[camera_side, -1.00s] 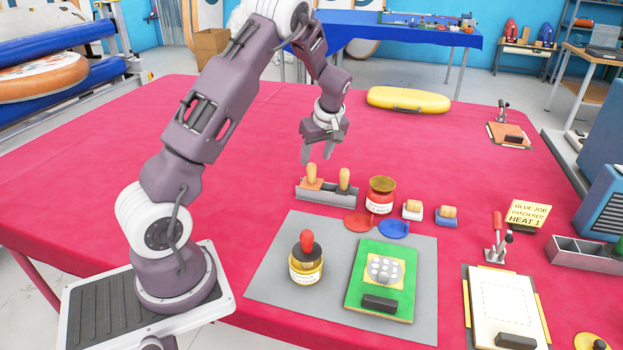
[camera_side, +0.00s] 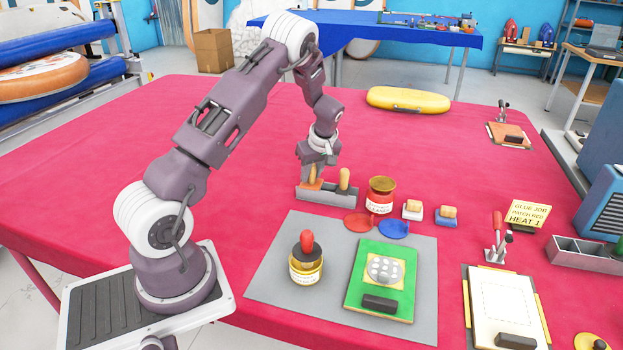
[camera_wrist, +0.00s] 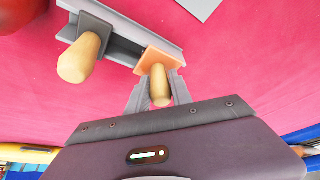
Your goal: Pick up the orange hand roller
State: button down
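The orange hand roller (camera_side: 313,184) has a pale wooden handle and an orange base. It stands in the left slot of a grey rack (camera_side: 341,199). It also shows in the wrist view (camera_wrist: 159,62), handle pointing toward the camera. My gripper (camera_side: 314,172) is right above the rack, pointing down. In the wrist view its two fingers (camera_wrist: 159,90) are apart, one on each side of the wooden handle, with a small gap visible. The gripper looks open. The fingers partly hide the handle in the side view.
A second wooden-handled tool (camera_side: 344,180) stands beside it in the rack. The table behind and left is clear.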

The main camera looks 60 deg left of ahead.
notch_tip(320, 180, up, 10)
jog(key=shift+r, duration=0.1)
jog(key=c, duration=1.8)
grip_release()
grip_shut()
jog(key=s+d+f+n+g+h, duration=0.15)
jog(key=d+n+g+h, duration=0.3)
jog(key=d+n, duration=2)
jog(key=shift+w+d+f+m, duration=0.2)
jog(key=shift+d+f+m, duration=3.05)
jog(key=shift+d, duration=0.05)
